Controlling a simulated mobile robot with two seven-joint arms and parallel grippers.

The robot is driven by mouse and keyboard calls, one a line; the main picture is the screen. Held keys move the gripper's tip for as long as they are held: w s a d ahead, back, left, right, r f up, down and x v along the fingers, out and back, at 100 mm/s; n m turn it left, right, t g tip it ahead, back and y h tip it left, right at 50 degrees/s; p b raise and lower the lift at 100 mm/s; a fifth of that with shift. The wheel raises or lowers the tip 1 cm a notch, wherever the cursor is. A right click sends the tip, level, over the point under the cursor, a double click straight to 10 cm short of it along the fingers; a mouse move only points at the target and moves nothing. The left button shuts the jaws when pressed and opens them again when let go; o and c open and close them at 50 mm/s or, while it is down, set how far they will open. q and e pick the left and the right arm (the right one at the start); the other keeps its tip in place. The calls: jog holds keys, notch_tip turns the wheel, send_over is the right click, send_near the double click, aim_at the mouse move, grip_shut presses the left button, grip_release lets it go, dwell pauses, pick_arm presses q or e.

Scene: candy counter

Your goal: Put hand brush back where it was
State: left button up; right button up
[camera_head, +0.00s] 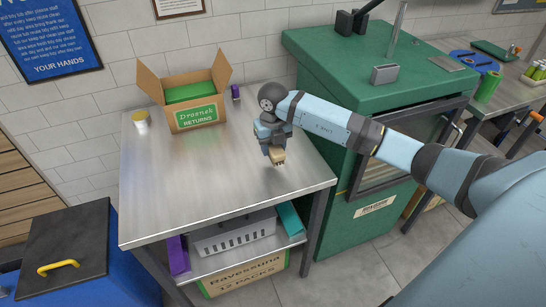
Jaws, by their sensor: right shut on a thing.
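My right gripper (276,149) points down over the right side of the metal table (190,190), its arm reaching in from the right. It is shut on the hand brush (278,157), of which a small tan piece shows below the fingers. The rest of the brush is hidden by the gripper. I cannot tell whether the brush touches the tabletop. My left gripper is not in view.
A green machine (345,60) stands right of the table. The tabletop's front and left are clear.

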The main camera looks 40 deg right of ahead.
notch_tip(320, 180, down, 4)
jog(key=shift+f, duration=0.25)
jog(key=o, duration=0.8)
jog(key=shift+f, duration=0.1)
jog(key=shift+o, duration=0.2)
